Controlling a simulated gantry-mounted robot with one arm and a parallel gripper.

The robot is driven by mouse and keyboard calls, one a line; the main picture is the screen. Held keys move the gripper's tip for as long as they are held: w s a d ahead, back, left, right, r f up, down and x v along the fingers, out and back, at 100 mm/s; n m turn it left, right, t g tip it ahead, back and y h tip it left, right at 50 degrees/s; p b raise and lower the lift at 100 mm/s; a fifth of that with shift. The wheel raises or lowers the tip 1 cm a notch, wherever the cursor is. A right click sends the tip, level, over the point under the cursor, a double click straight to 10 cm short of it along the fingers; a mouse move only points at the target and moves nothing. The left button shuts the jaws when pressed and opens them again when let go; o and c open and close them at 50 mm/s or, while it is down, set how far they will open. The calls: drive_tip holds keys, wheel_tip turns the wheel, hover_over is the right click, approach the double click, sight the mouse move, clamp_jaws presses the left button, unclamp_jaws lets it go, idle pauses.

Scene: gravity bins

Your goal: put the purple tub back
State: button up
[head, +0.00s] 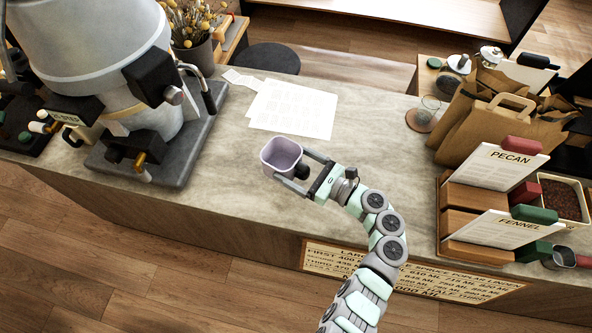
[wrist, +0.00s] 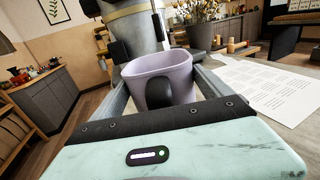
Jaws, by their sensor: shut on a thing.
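The purple tub (head: 281,155) is a small, pale purple, open-topped container with a squarish rim. My gripper (head: 285,166) is shut on it, with one finger along each side. In the wrist view the tub (wrist: 168,72) sits between the two fingers, and a dark rounded part stands in front of its near wall. The tub looks upright, and I see nothing inside it. It is over the middle of the stone counter (head: 350,125); whether it touches the counter I cannot tell.
A large grey machine (head: 95,40) on a dark base stands at the left. Paper sheets (head: 293,108) lie behind the tub. Wooden card holders (head: 470,195) labelled PECAN and FENNEL, and paper bags (head: 490,120), stand at the right. The counter around the tub is clear.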

drive_tip(key=shift+d+f, duration=0.1)
drive_tip(key=shift+d, duration=0.2)
drive_tip(key=shift+s+r+p, duration=0.1)
drive_tip(key=shift+r+p, duration=0.1)
drive_tip(key=shift+p, duration=0.45)
drive_tip(key=shift+f+b, duration=1.3)
drive_tip(key=shift+f, duration=1.95)
drive_tip(key=shift+d+f+b, duration=0.1)
drive_tip(key=shift+f+b, duration=0.2)
drive_tip(key=shift+f, duration=0.25)
drive_tip(key=o, duration=1.8)
drive_tip(key=shift+o, duration=0.2)
drive_tip(key=shift+d, duration=0.1)
drive_tip(key=v, duration=1)
drive_tip(key=shift+s+d, duration=0.25)
